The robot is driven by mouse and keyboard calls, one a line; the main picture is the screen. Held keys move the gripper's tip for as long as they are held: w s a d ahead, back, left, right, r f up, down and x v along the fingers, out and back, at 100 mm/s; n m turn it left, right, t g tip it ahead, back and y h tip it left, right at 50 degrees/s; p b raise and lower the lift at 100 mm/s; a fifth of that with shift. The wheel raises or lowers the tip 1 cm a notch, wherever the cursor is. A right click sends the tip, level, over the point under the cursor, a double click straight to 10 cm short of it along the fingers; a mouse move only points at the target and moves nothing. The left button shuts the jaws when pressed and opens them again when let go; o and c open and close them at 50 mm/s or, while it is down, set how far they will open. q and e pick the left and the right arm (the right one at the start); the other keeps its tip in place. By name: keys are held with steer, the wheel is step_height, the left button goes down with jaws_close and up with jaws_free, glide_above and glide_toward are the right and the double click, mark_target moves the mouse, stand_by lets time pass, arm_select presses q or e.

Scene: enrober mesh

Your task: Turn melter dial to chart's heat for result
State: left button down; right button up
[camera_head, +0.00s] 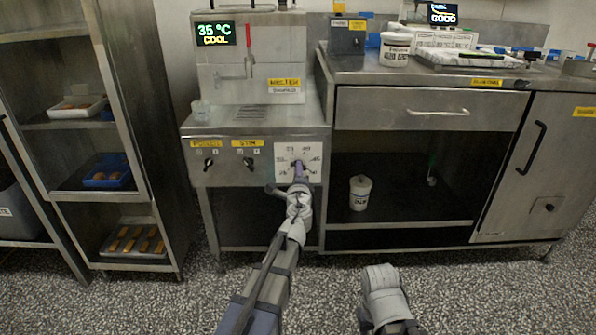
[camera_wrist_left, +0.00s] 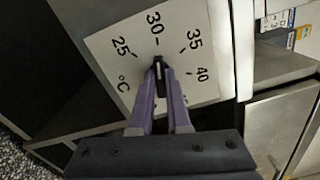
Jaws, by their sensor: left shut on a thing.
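The melter dial is a small black knob (camera_wrist_left: 158,68) on a white plate (camera_wrist_left: 105,48) marked 25, 30, 35, 40 and °C. In the head view the plate (camera_head: 312,150) is on the melter front, at the right. My left gripper (camera_head: 299,172) reaches it from below; its purple fingers (camera_wrist_left: 160,88) are shut on the knob in the left wrist view. The knob's light mark seems to point near 30. The melter's display (camera_head: 214,33) reads 35 °C COOL. A screen (camera_head: 443,14) reads GOOD beside a curve. A white chart (camera_head: 445,40) stands below it, too small to read.
Two black knobs (camera_head: 209,162) with yellow labels sit left of the dial plate. A steel counter (camera_head: 430,75) with a drawer stands at the right, a rack (camera_head: 100,120) with trays at the left. Part of my right arm shows low in the middle.

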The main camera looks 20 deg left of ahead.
arm_select(q)
steer(key=c, duration=0.9)
jaws_free()
steer(key=v, duration=0.7)
steer(key=shift+s+d, duration=0.1)
steer(key=shift+s, duration=0.3)
steer(key=shift+r, duration=0.1)
